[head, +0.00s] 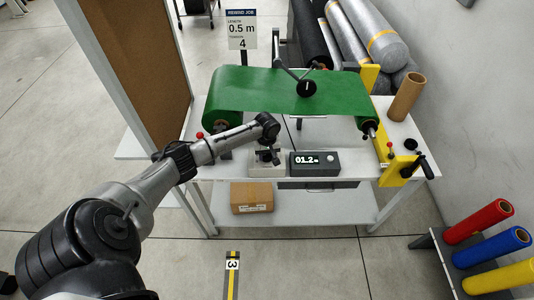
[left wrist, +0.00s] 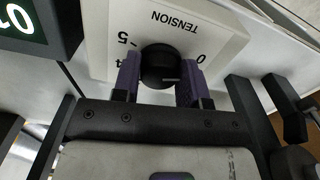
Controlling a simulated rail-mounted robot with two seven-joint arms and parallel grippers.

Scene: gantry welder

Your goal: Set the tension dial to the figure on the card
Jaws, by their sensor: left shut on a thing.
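The card (head: 242,30) stands behind the table and reads length 0.5 m, tension 4. The tension dial is a black round knob (left wrist: 160,62) on a pale plate (left wrist: 208,32) labelled TENSION, upside down in the left wrist view. A short pale mark shows at the knob's lower right; figures 0 and 5 show, others are partly hidden by the fingers. My left gripper (left wrist: 161,78) is shut on the knob, one purple finger on each side. In the head view the left gripper (head: 268,155) is over the dial box (head: 258,168). My right gripper is out of view.
A dark display box (head: 315,163) reading 01.2 sits right beside the dial box. Green sheet (head: 290,90) spans the table's back. A yellow bracket with a black crank (head: 400,165) stands at the right. A brown carton (head: 252,197) lies on the shelf below.

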